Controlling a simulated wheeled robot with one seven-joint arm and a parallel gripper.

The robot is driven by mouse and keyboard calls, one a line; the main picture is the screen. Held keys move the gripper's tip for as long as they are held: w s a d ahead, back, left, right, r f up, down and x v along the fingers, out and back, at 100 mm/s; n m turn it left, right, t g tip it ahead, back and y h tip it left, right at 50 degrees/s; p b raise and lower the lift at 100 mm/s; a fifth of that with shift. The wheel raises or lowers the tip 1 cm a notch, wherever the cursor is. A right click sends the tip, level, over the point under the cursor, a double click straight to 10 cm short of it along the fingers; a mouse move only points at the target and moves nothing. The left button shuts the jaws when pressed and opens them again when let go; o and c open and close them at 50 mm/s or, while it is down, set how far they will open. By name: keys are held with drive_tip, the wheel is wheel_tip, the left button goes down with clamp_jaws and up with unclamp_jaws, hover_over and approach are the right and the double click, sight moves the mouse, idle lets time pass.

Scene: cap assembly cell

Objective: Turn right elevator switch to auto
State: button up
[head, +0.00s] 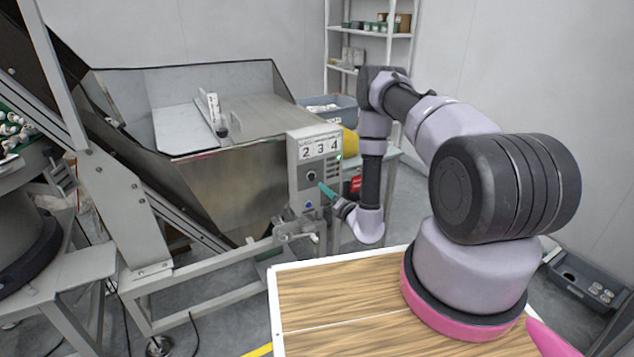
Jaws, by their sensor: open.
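A grey control box (304,200) labelled 2 3 4 stands beside the metal hopper, near the middle of the view. A round dark rotary switch (311,175) sits on its front face below the numbers. The direction it points is too small to read. My gripper (325,190) has teal fingertips and is just right of and below the switch, close to the box face. It is open with nothing seen between its fingers. Whether a fingertip touches the box cannot be told.
The steel hopper (225,190) and its frame fill the left. A blue-grey bin (340,112) and a yellow object (350,143) are behind the box. A shelf (368,32) stands at the back. My wooden-topped base is in front.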

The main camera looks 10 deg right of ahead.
sight(314, 178)
drive_tip(key=x, duration=0.7)
drive_tip(key=shift+w+a, duration=0.1)
drive_tip(key=shift+w, duration=0.15)
clamp_jaws()
